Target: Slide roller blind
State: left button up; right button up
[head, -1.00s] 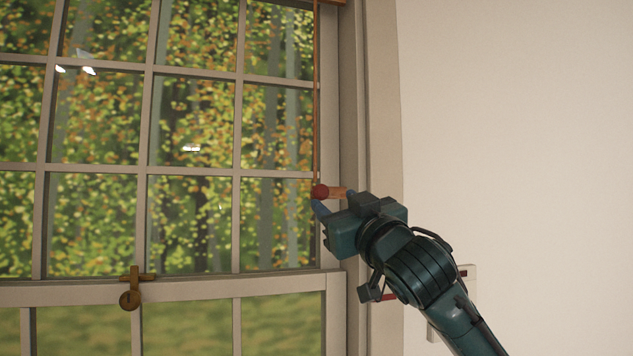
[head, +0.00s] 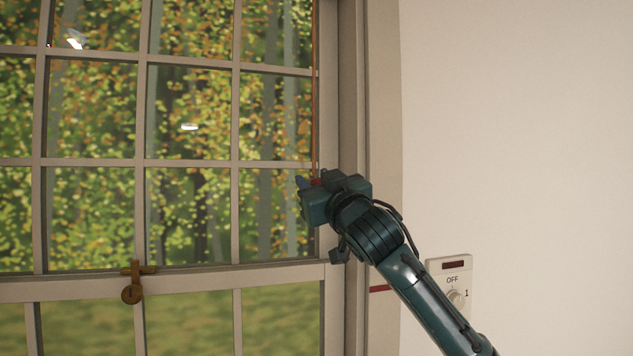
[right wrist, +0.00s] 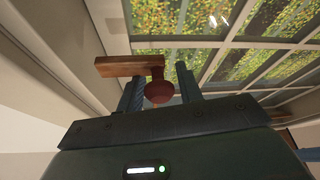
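The blind's thin orange-brown cord (head: 315,110) hangs down the right side of the window in the head view. The blind itself does not show. At its lower end is a red knob (head: 316,182), mostly hidden by my right gripper (head: 311,181). In the right wrist view the round red knob (right wrist: 158,92) sits between the two blue fingers of my right gripper (right wrist: 160,88), below a wooden bar (right wrist: 130,66). The fingers stand apart, with what look like narrow gaps beside the knob. My left gripper is in neither view.
The paned window (head: 190,165) fills the left, with a brass latch (head: 132,283) on its middle rail. The window frame (head: 352,100) stands close to my right gripper. A wall switch panel (head: 452,280) is beside my right arm.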

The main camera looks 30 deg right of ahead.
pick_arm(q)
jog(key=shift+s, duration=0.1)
pick_arm(e)
grip_shut()
jog(key=shift+f, duration=0.25)
pick_arm(q)
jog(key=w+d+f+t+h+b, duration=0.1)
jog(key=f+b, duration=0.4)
jog(key=b, duration=0.9)
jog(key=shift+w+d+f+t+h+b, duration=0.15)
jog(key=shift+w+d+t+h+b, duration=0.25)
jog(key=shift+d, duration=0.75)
pick_arm(e)
notch_tip(320, 180, down, 20)
jog(key=shift+r, duration=0.2)
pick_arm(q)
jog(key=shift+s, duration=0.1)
pick_arm(e)
jog(key=shift+o, duration=1.6)
grip_release()
